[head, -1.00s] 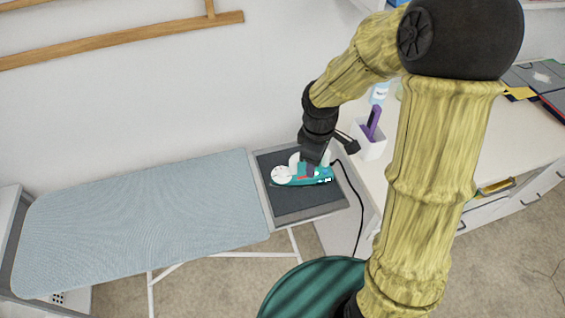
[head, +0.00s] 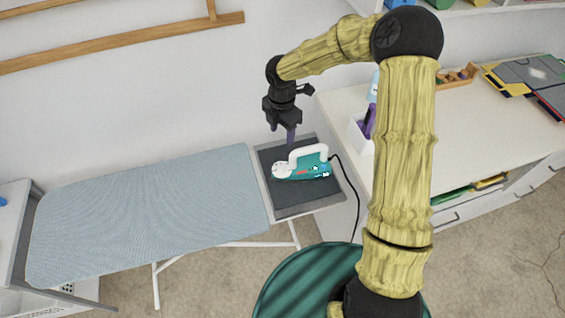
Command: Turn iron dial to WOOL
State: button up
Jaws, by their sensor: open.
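The teal and white iron (head: 312,172) rests on the dark pad of the grey iron rest (head: 290,207) at the right end of the ironing board. Its white handle arches over the body. A round white dial (head: 281,170) shows at its left end, with small marks too small to read, so I cannot tell its setting.
The blue ironing board (head: 145,215) extends left and is bare. A white desk (head: 460,130) stands to the right, with a white holder (head: 360,136) at its near corner. The iron's black cord (head: 357,205) hangs between them. The wall is behind.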

aim_at(282, 165)
jog(key=f+p, duration=0.1)
jog(key=f, duration=0.7)
jog(key=f+p, duration=0.2)
jog(key=f, duration=0.6)
jog(key=shift+s+a, duration=0.1)
jog(key=shift+s, duration=0.1)
jog(key=shift+w+f, duration=0.1)
jog(key=shift+f, duration=0.4)
jog(key=c, duration=1)
